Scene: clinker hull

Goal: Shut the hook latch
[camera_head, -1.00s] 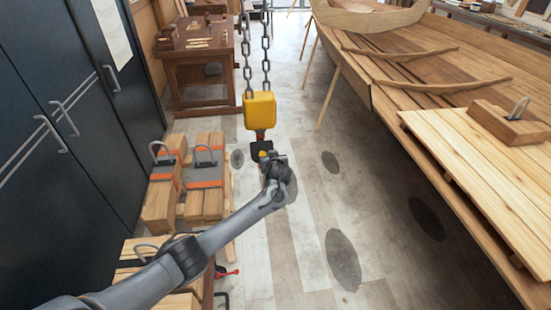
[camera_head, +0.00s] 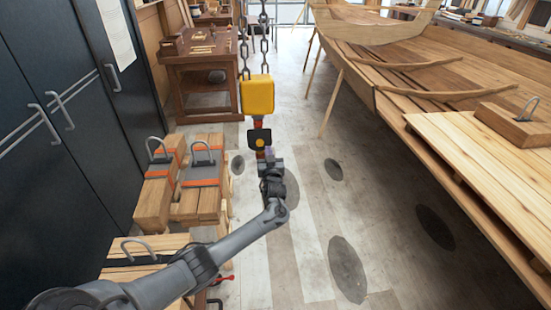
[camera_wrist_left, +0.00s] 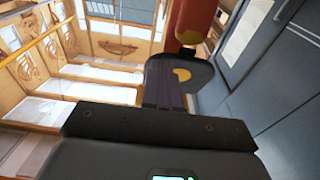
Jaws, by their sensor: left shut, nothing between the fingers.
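A yellow hoist block (camera_head: 257,95) hangs on chains, with a red swivel (camera_head: 257,122) and a black hook piece (camera_head: 254,136) below it. A small yellow spot (camera_head: 260,143) shows on the hook piece's lower part. My left gripper (camera_head: 267,155) is at the lower right of the hook piece, its fingers shut and empty. In the left wrist view the shut fingers (camera_wrist_left: 164,84) overlap the dark hook piece (camera_wrist_left: 198,74), under the red swivel (camera_wrist_left: 193,20). I cannot tell whether they touch it, or how the latch stands. My right gripper is not in view.
Timber blocks (camera_head: 157,198) with metal shackles and orange straps stand at left beside dark cabinets (camera_head: 60,130). A wooden boat hull (camera_head: 400,70) and a plank platform (camera_head: 490,170) fill the right. The floor (camera_head: 310,215) between is clear.

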